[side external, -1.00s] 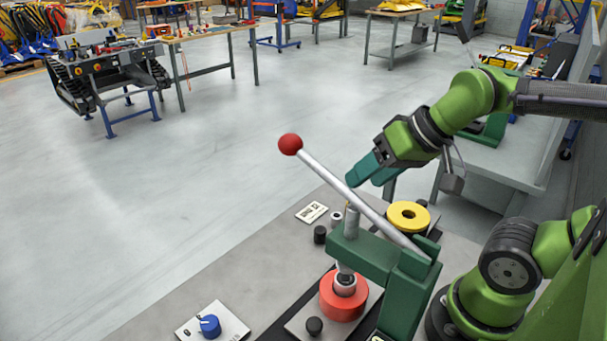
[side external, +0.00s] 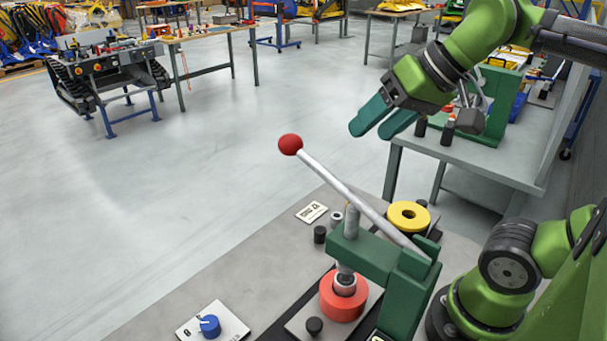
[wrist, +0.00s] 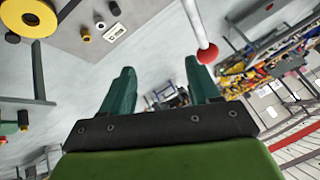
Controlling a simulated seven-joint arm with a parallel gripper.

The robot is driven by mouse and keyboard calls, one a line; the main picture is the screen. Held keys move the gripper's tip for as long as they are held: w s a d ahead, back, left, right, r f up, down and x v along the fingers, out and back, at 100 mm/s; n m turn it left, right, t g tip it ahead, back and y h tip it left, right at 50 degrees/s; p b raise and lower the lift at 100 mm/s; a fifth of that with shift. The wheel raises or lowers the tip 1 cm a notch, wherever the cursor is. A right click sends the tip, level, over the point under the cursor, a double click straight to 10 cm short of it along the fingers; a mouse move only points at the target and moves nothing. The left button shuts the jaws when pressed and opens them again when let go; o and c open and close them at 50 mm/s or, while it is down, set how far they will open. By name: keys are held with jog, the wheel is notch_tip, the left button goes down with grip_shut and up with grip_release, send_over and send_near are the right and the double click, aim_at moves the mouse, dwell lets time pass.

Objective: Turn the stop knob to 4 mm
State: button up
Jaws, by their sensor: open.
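The blue knob (side external: 209,325) sits on a white plate (side external: 228,330) at the bottom left of the bench in the side external view. A light pointer mark shows on it, but the scale is too small to read. My gripper (side external: 372,128) is open and empty, high above the bench and up and to the right of the knob. In the wrist view its two teal fingers (wrist: 160,90) stand apart with nothing between them. The knob does not show in the wrist view.
A green press (side external: 365,255) with a red-balled lever (side external: 290,144) stands between my gripper and the knob. A red cylinder (side external: 343,299) sits under its ram. A yellow ring (side external: 408,215), small black parts and a label card (side external: 311,212) lie behind. Bare bench surrounds the knob plate.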

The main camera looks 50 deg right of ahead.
jog(key=w+a+r+n+g, duration=0.45)
jog(key=w+a+r, duration=0.25)
jog(key=w+a, duration=0.3)
jog(key=n+g+h, duration=0.2)
jog(key=g, duration=0.1)
send_over(209, 323)
notch_tip(209, 323, down, 6)
notch_tip(209, 323, down, 32)
jog(key=shift+f, duration=0.1)
jog(key=c, duration=1)
jog(key=shift+c, duration=0.2)
